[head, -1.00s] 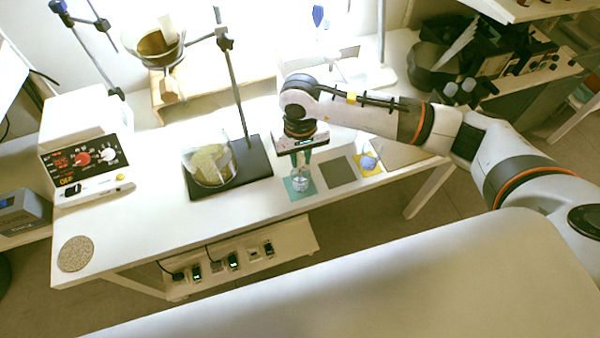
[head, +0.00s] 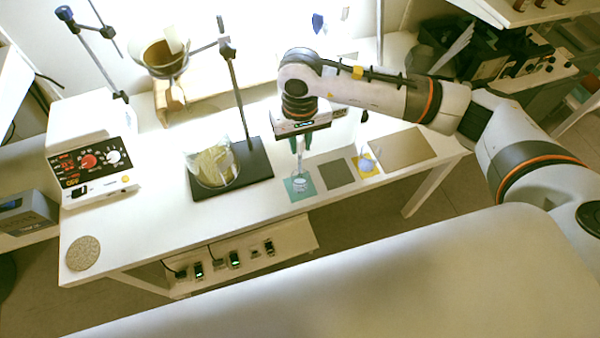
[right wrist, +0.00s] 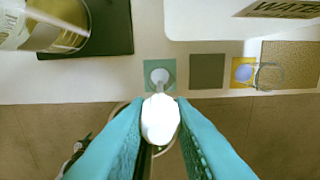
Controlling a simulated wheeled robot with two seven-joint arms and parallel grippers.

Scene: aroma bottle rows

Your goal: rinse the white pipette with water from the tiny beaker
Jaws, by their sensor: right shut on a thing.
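My right gripper (head: 299,146) points down over the teal mat (head: 309,194). Its teal fingers are shut on the white pipette, whose bulb (right wrist: 160,120) shows between them in the right wrist view. The pipette's thin stem (head: 299,166) hangs down towards a small clear glass vessel (head: 300,186) on that mat. I cannot tell whether the tip is inside the glass. The vessel's pale round shape (right wrist: 160,76) also shows in the right wrist view. Another small glass (head: 366,163) with bluish contents stands on the yellow mat. My left gripper is out of view.
A bare grey mat (head: 337,174) lies between the teal and yellow mats. A large beaker with yellowish contents (head: 212,163) stands on a black stand base (head: 255,160) to the left. A WATER label (right wrist: 285,8) shows in the wrist view. The front left tabletop is mostly clear.

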